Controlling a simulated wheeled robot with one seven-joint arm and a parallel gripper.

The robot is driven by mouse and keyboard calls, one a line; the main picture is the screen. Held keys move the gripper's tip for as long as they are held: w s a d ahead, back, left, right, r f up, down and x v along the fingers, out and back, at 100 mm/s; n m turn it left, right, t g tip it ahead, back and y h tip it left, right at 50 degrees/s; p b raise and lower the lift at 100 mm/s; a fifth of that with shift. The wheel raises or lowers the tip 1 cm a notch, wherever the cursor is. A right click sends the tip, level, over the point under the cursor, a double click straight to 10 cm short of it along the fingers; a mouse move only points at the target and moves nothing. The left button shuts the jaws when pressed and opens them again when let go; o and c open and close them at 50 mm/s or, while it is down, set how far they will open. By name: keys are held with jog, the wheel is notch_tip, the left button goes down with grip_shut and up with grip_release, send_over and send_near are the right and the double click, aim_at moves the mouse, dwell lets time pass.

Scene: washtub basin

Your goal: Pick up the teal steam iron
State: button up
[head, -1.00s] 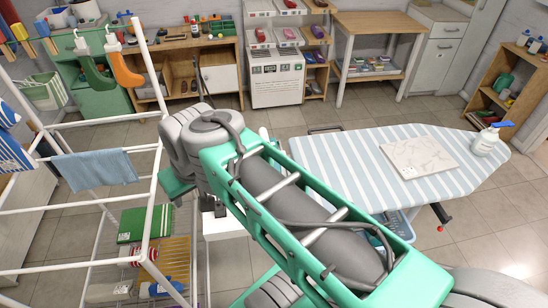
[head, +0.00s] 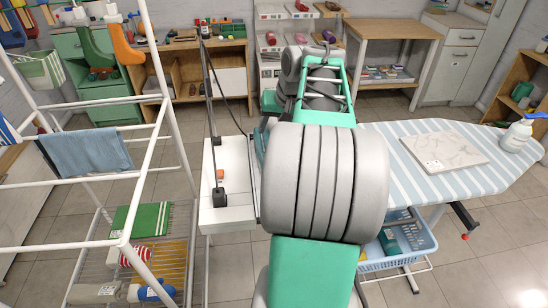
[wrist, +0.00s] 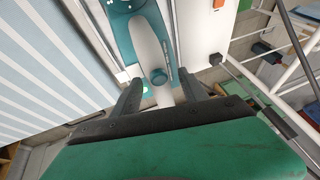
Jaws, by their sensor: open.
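The teal steam iron (wrist: 124,38), with a pale grey handle, shows at the top middle of the wrist view. My gripper (wrist: 160,92) is open, and its two dark fingers point towards the iron, one on either side of the handle's near end. The view does not show clearly whether they touch it. Nothing is visibly gripped. In the head view, my arm hides the gripper and most or all of the iron beside the ironing board.
The striped ironing board (head: 378,133) lies right of my arm, bearing a marble-like slab (head: 443,150) and a spray bottle (head: 517,135). A white platform (head: 228,190) with an upright cord holder is to the left. A white drying rack (head: 125,236) stands farther left.

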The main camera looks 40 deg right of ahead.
jog(key=shift+w+f, duration=0.15)
jog(key=shift+f, duration=0.2)
jog(key=shift+c, duration=0.5)
grip_shut()
jog(key=shift+r, duration=0.2)
